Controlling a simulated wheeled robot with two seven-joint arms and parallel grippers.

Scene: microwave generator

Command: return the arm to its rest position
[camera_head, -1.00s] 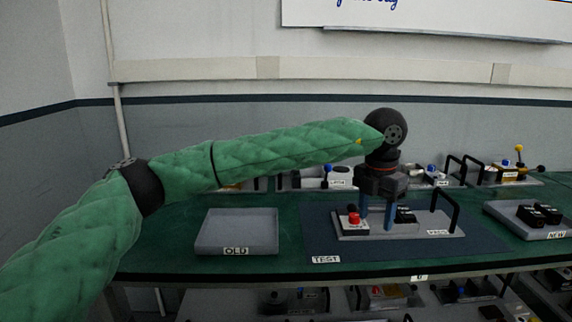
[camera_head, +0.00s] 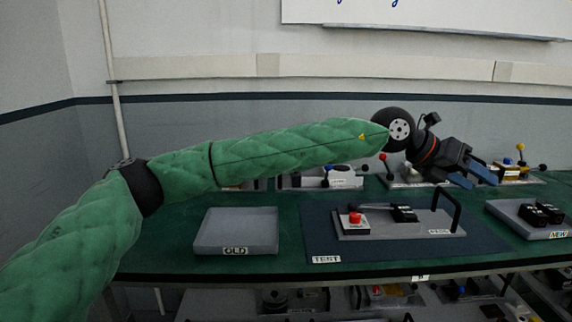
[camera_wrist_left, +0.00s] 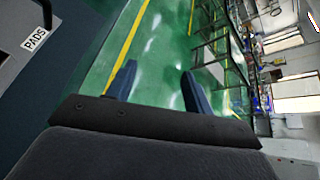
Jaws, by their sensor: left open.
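My left arm (camera_head: 270,153) in its green padded sleeve reaches across from the left, above the bench. My left gripper (camera_head: 476,181) is tilted and points down to the right, above the back right of the bench. Its blue fingers are apart with nothing between them. The left wrist view also shows the open fingers (camera_wrist_left: 158,88), with the green floor beyond. My right gripper is not in view.
The TEST mat (camera_head: 318,243) holds a grey fixture (camera_head: 385,230) with a red button, a black block and a black handle. An empty OLD tray (camera_head: 236,231) stands left. A NEW tray (camera_head: 510,217) with black parts stands right. Several devices line the back.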

